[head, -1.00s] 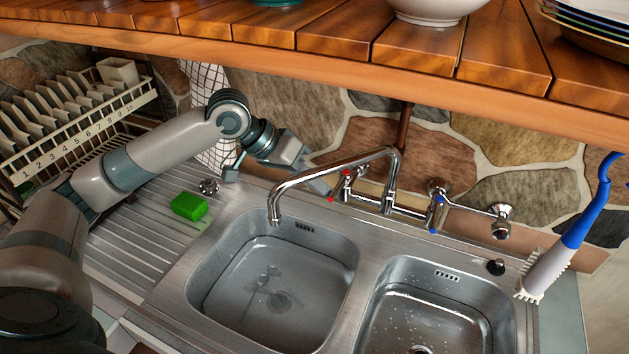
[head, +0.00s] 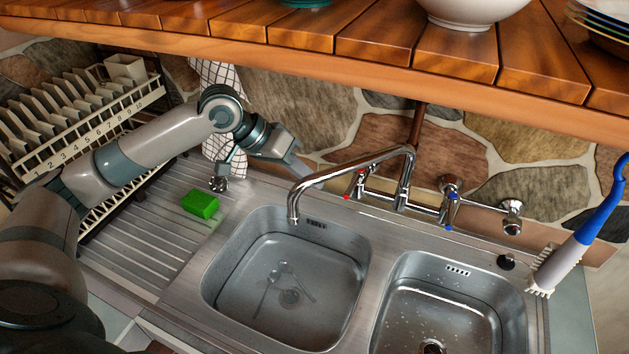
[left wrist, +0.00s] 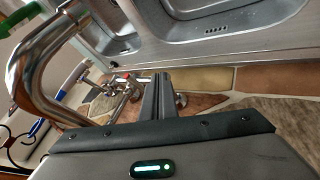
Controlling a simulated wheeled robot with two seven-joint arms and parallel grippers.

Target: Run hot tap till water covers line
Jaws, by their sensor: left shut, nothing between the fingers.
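The chrome mixer tap (head: 408,180) stands behind the sink, its long spout ending over the left basin (head: 225,300). The hot tap handle (head: 360,180), with red marks, is left of the spout's riser; the cold tap handle (head: 453,203) has blue marks. I see no stream from the spout. Cutlery (head: 268,288) lies in the left basin; I cannot make out a water level or line. My left gripper (head: 318,179) is shut and empty, behind the spout and just left of the hot handle. In the left wrist view the shut fingers (left wrist: 158,97) are beside the red-marked handle (left wrist: 124,78).
A wooden shelf (head: 300,45) with crockery overhangs the tap. A green sponge (head: 200,204) lies on the ribbed drainer left of the basin. A dish rack (head: 95,130) stands at left. A blue-handled brush (head: 580,240) is at right. The right basin (head: 430,300) holds droplets.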

